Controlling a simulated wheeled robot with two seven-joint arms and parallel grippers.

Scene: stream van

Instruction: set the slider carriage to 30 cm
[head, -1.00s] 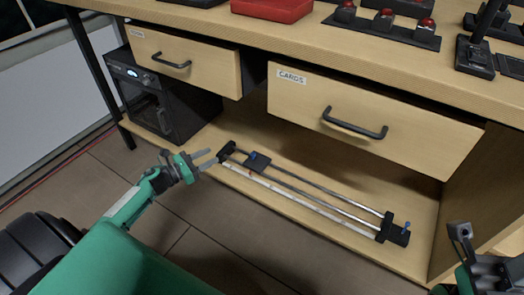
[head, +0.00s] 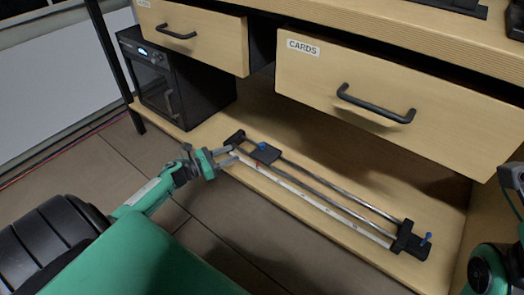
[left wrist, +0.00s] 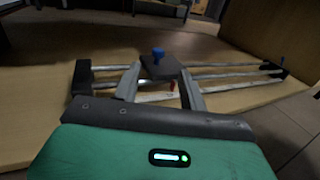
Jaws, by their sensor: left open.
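The slider (head: 318,183) lies on the low wooden shelf, with two metal rods, a white scale strip (head: 310,200) and black end blocks. Its black carriage (head: 266,155) with a blue knob (head: 262,146) sits near the left end. A small red mark shows by the carriage; the scale figures are too small to read. My left gripper (head: 232,157) is open just left of the carriage. In the left wrist view its fingers (left wrist: 158,88) point at the carriage (left wrist: 160,68), which shows between their tips; contact cannot be told. My right gripper (head: 514,180) is partly cut off at the right edge.
A drawer labelled CARDS (head: 390,95) hangs above the slider, and another drawer (head: 190,38) is at upper left. A black appliance (head: 170,85) stands on the shelf at left. The shelf behind the slider is clear.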

